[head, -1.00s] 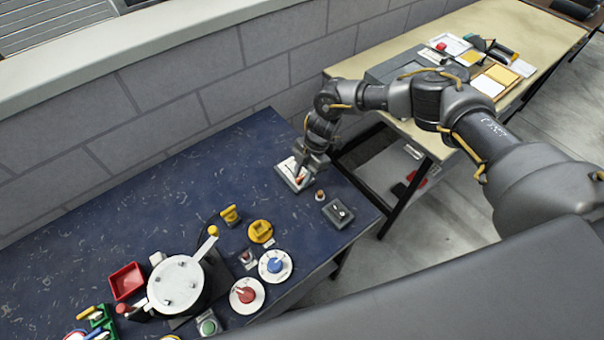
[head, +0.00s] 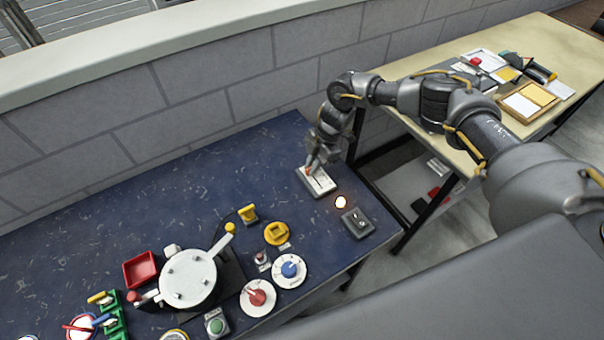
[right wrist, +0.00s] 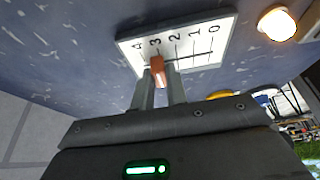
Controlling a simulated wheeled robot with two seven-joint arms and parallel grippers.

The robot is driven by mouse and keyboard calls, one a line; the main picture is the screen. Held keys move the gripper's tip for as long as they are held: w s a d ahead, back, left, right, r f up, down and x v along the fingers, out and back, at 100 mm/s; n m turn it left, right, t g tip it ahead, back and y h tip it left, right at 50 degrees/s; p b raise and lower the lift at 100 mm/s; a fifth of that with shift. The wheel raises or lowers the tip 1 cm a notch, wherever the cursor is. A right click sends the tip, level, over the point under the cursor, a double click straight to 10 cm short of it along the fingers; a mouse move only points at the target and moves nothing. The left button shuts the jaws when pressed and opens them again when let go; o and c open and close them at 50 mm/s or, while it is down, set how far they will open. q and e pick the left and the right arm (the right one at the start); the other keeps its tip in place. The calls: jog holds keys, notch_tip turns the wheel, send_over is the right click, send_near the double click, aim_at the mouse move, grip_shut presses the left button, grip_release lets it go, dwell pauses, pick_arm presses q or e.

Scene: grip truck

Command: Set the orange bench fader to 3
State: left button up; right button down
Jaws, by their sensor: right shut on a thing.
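The bench fader is a pale plate (head: 322,183) in a grey frame near the back right of the blue bench. It also shows in the right wrist view (right wrist: 205,52), with a scale from 0 to 4 along a dark slot. Its orange knob (right wrist: 157,71) stands at about the 3 mark. My right gripper (right wrist: 158,82) is shut on the knob, a finger on each side. In the head view the right gripper (head: 311,166) reaches down onto the plate and partly hides the knob. My left gripper is not in view.
A small lamp (head: 341,202) glows beside the fader, and it also glows in the wrist view (right wrist: 277,25). A dark switch box (head: 357,223) stands near it. Dials, a red tray (head: 140,269) and a round white device (head: 188,280) fill the bench front. The back left bench is clear.

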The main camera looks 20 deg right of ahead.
jog(key=shift+s+d, duration=0.1)
jog(key=shift+s, duration=0.15)
jog(key=c, duration=1.4)
grip_release()
jog(key=shift+w, duration=0.1)
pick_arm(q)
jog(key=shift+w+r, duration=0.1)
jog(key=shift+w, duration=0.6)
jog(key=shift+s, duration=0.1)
pick_arm(e)
jog(key=shift+r, duration=0.1)
